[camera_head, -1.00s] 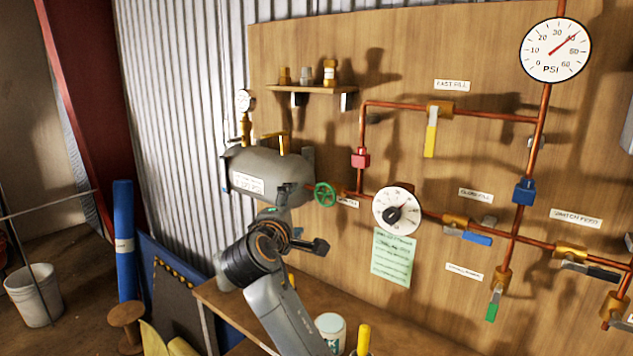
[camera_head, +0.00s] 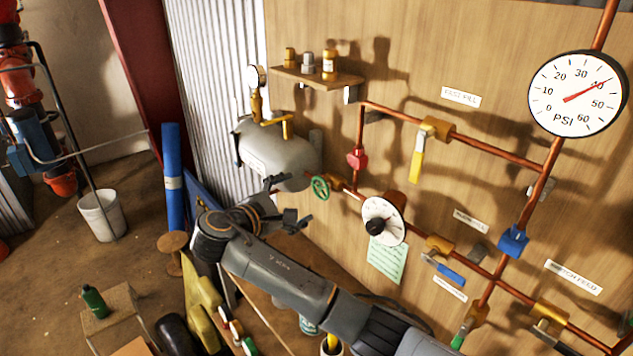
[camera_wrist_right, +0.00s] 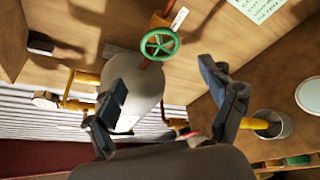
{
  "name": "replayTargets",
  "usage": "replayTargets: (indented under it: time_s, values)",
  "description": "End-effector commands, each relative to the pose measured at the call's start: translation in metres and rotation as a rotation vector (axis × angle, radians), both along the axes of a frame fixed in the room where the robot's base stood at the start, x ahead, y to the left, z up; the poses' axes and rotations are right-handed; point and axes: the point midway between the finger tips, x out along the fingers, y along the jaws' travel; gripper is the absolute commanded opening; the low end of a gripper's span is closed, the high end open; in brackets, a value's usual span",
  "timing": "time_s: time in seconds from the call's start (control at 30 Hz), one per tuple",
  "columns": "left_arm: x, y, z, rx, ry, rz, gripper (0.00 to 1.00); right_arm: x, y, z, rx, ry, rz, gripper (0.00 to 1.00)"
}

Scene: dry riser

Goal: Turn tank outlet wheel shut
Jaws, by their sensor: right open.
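The tank outlet wheel is a small green handwheel (camera_head: 320,188) on the copper pipe just right of the grey tank (camera_head: 280,155). It also shows in the right wrist view (camera_wrist_right: 160,44), near the top, with its spokes facing the camera. My right gripper (camera_head: 283,202) is just left of and below the wheel in the head view, in front of the tank's lower end. In the wrist view its two fingers (camera_wrist_right: 168,92) are spread wide and empty, with the wheel beyond them and not touched. My left gripper is not in view.
A round dial (camera_head: 384,220) is on the pipe right of the wheel. Yellow (camera_head: 418,158) and red valves (camera_head: 357,158) are on nearby pipes. A bench with a cup runs below.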

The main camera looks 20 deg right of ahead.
Motion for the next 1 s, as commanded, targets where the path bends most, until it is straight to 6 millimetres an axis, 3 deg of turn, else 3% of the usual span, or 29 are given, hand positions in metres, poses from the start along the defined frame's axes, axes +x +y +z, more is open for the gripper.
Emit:
replayTargets:
  time_s: [0.17,0.4,0.87,1.0]
  values:
    - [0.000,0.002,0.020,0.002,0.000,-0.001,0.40,0.022,-0.033,-0.006,-0.002,0.004,-0.005,0.83]
    - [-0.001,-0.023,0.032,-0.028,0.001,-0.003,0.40,0.045,-0.062,-0.017,0.000,0.001,-0.002,0.83]
    - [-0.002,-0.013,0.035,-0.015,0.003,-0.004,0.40,0.053,-0.072,-0.023,0.002,-0.002,0.000,0.83]
    - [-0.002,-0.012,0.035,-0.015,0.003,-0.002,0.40,0.053,-0.072,-0.023,0.002,-0.001,0.000,0.56]
